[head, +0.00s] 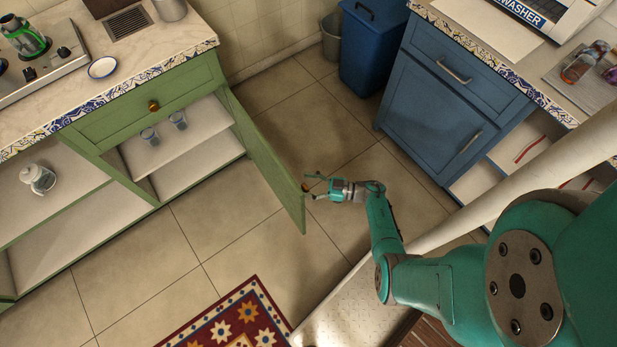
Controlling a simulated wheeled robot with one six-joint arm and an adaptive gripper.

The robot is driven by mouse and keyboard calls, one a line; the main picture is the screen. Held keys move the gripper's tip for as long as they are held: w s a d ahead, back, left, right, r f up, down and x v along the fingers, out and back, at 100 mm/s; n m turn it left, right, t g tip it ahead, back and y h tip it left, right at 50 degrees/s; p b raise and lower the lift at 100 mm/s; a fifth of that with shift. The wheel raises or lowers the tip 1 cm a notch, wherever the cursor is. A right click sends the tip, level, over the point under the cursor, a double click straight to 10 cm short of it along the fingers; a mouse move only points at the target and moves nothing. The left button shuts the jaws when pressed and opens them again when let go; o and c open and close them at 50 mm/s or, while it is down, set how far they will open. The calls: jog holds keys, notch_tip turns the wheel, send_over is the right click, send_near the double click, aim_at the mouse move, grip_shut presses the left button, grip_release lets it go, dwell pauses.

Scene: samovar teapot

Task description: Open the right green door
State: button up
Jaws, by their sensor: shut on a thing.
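The right green door (262,155) stands wide open, swung out from the right edge of the green cabinet (150,103). Its small knob (305,187) is near the door's free edge. My gripper (314,187) is at that edge, with its fingers around the knob, partly hiding it. My arm reaches in from the right. The compartment behind the door is exposed and holds blue-rimmed glasses (178,120) on its upper shelf.
A blue cabinet (440,105) and a blue bin (370,45) stand to the right. A small grey bin (331,36) is by the wall. A patterned rug (235,322) lies in front. The tiled floor (210,225) around the door is clear.

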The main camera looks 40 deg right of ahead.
jog(key=v, duration=0.7)
jog(key=shift+s+d, duration=0.15)
jog(key=shift+s, duration=0.05)
dwell(0.8)
